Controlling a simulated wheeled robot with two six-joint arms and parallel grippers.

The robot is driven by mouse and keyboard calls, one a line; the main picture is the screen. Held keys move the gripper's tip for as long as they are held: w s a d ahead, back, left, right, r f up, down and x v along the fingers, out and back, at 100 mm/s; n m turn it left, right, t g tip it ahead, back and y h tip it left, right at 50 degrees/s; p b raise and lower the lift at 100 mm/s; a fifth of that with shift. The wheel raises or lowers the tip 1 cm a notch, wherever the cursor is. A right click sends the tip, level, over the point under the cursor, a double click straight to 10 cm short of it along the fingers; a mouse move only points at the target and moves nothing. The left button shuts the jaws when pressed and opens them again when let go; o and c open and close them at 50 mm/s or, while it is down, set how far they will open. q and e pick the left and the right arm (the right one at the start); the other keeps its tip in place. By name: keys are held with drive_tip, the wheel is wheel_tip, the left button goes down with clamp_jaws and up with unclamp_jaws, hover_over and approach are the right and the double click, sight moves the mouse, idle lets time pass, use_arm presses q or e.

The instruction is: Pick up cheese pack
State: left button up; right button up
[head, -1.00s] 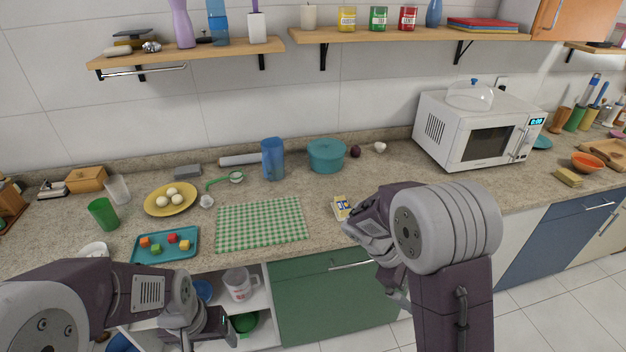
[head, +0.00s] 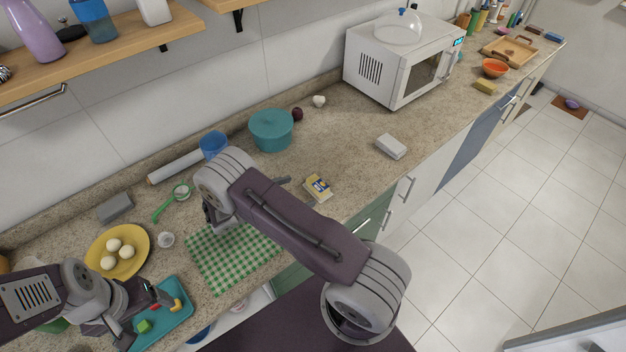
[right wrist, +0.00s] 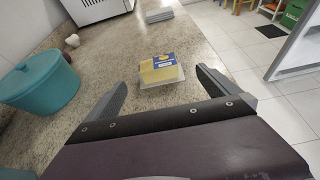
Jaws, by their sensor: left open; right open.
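The cheese pack (head: 318,187) is a small yellow block with a blue label and a pale base. It lies on the speckled counter near its front edge. In the right wrist view the cheese pack (right wrist: 160,70) is ahead of my right gripper (right wrist: 161,80), in line with the gap between its open fingers. No finger visibly touches it.
A teal pot (head: 271,132) stands behind the pack, and a grey-white box (head: 391,146) lies to its right. A green checked mat (head: 230,262), yellow plate (head: 96,254) and teal tray (head: 172,316) are left. A microwave (head: 400,62) stands further back. Counter around the pack is clear.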

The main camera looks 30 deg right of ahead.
sight(313, 185)
drive_tip(key=shift+s+d+r, duration=0.15)
drive_tip(key=shift+s, duration=0.15)
drive_tip(key=shift+d+p, duration=0.3)
drive_tip(key=shift+d, duration=0.1)
drive_tip(key=shift+w+d+f+p, duration=0.4)
drive_tip(key=shift+w+d+f, duration=0.35)
drive_tip(key=shift+f, duration=0.05)
drive_tip(key=shift+w+d+f, duration=0.1)
drive_tip(key=shift+d+f, duration=0.05)
drive_tip(key=shift+d, duration=0.35)
drive_tip(key=x, duration=0.1)
drive_tip(key=p+x, duration=0.2)
drive_tip(key=x, duration=0.1)
drive_tip(key=shift+s, duration=0.35)
drive_tip(key=shift+w+d+f, duration=0.25)
drive_tip(key=shift+w+d, duration=0.05)
drive_tip(key=shift+d, duration=0.05)
drive_tip(key=shift+s, duration=0.15)
drive_tip(key=c, duration=1.3)
use_arm(q)
drive_tip(key=r, duration=0.3)
drive_tip(key=shift+w+a+r, duration=0.15)
drive_tip(key=shift+w, duration=0.05)
use_arm(e)
drive_tip(key=c, duration=0.3)
drive_tip(key=shift+r, duration=0.15)
drive_tip(key=shift+c, duration=0.2)
